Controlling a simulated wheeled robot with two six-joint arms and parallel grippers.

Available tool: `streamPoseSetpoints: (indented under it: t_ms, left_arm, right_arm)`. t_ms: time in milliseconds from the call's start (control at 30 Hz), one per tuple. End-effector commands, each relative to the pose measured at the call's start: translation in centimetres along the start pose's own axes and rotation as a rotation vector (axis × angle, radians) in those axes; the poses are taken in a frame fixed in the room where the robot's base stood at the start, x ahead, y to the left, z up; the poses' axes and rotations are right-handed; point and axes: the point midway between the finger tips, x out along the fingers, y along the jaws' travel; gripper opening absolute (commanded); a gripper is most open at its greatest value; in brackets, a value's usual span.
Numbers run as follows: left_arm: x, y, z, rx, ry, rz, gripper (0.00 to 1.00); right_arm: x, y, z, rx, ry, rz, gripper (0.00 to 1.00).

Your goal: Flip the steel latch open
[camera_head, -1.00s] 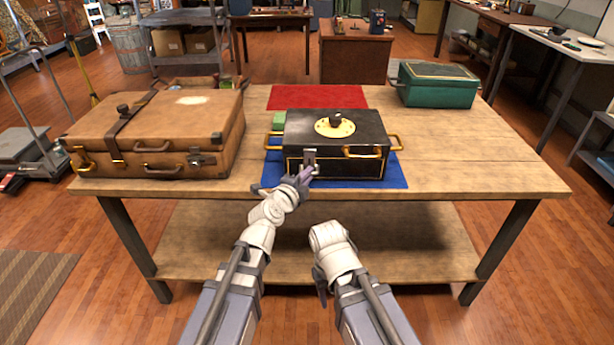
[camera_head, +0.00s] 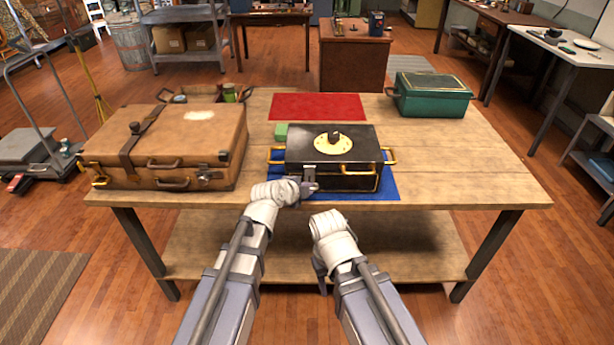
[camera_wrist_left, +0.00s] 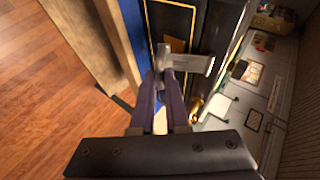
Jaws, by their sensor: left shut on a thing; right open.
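The black box (camera_head: 352,178) with gold trim, brass side handles and a round brass plate on its lid stands on a blue mat (camera_head: 384,188). The steel latch (camera_head: 309,172) is on its front face, left of centre. It also shows as a grey T-shaped piece in the left wrist view (camera_wrist_left: 192,63). My left gripper (camera_head: 308,187) is at the box front, with its purple fingertips (camera_wrist_left: 165,85) closed on the latch. The lid looks shut. My right gripper (camera_head: 321,275) hangs low in front of the table edge, apart from the box; its fingers are mostly hidden.
A red mat (camera_head: 317,106) lies behind. A green case (camera_head: 432,95) is at the back right. The wooden tabletop (camera_head: 460,160) is clear on the right.

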Motion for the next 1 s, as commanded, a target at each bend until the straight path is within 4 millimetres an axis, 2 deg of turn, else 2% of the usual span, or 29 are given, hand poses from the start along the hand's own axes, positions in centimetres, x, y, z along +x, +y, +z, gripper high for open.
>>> streamPoseSetpoints:
  t_ms: [33, 100, 500, 700, 1000]
  left_arm:
    - [-0.7, -1.3, -0.3, -0.017, -0.001, 0.04, 0.0]
    - [-1.0, -1.6, -0.5, -0.043, -0.002, 0.101, 0.0]
    - [-2.5, -3.3, -1.0, -0.19, -0.007, 0.452, 0.0]
    - [-2.9, -4.2, -1.2, -0.26, -0.008, 0.62, 0.0]
    - [-3.2, -5.2, -1.3, -0.345, -0.009, 0.823, 0.0]
  right_arm:
    - [-2.2, 0.2, 0.1, 0.0, 0.0, 0.0, 0.49]
    - [-3.6, 0.3, 0.2, 0.001, 0.0, 0.0, 0.49]
    - [-10.1, 1.0, 0.6, 0.001, 0.0, 0.0, 0.49]
    - [-12.2, 1.2, 0.7, 0.001, 0.0, 0.0, 0.49]
    - [-13.8, 1.3, 0.8, 0.001, 0.0, 0.0, 0.49]
